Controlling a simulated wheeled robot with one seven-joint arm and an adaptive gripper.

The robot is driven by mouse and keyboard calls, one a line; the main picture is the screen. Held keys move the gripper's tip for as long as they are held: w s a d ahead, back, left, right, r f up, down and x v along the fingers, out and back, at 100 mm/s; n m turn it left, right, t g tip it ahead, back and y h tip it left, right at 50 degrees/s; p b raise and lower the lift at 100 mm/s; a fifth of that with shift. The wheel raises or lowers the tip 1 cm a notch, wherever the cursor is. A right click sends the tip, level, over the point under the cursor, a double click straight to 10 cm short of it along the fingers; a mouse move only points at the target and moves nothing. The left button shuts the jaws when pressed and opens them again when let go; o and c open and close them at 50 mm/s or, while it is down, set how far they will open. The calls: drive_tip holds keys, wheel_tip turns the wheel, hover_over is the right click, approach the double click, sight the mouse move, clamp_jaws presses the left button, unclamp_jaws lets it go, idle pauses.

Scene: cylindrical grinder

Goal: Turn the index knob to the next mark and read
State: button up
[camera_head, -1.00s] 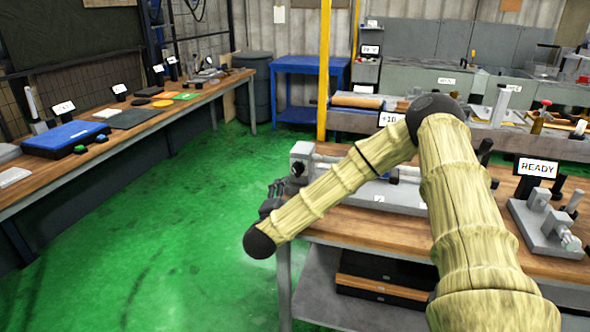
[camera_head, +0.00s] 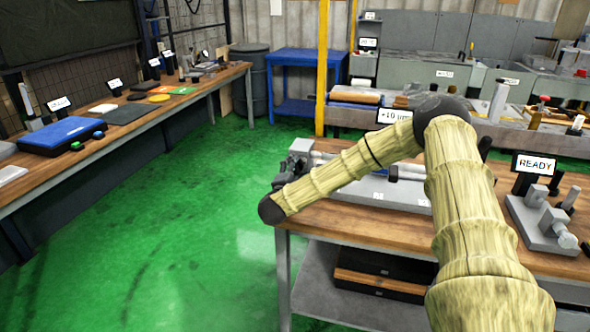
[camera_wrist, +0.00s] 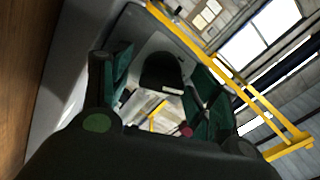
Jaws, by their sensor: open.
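A black, round-topped knob (camera_wrist: 160,72) with a small white mark on its lower edge stands out from a grey housing (camera_wrist: 75,95) in the wrist view. My gripper (camera_wrist: 161,82) is open, with its green-padded fingers on either side of the knob; no contact is visible. In the head view, the grey block (camera_head: 300,146) at the left end of the bench device is partly covered by my dark gripper (camera_head: 290,168), and the knob cannot be made out there. A display (camera_head: 394,116) behind my arm seems to read "+10 µm".
The device stands on a wooden bench (camera_head: 330,220). A "READY" sign (camera_head: 534,165) and a grey fixture (camera_head: 540,225) stand at the right. A yellow post (camera_head: 322,70) rises behind. Green floor (camera_head: 180,220) is free to the left.

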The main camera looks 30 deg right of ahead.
drive_tip(key=shift+c, duration=0.2)
drive_tip(key=c, duration=1)
drive_tip(key=shift+f+m+b, duration=0.1)
drive_tip(key=shift+m+b, duration=0.2)
drive_tip(key=shift+b, duration=0.1)
drive_tip(key=shift+f+m+b, duration=0.1)
drive_tip(key=shift+m+b, duration=0.3)
drive_tip(key=shift+b, duration=0.4)
drive_tip(key=m+b, duration=0.2)
drive_tip(key=b, duration=0.1)
drive_tip(key=shift+f, duration=0.1)
drive_tip(key=m+b, duration=0.4)
drive_tip(key=b, duration=0.1)
drive_tip(key=shift+r+m+b, duration=0.2)
drive_tip(key=shift+m+b, duration=0.5)
drive_tip(key=shift+b, duration=0.15)
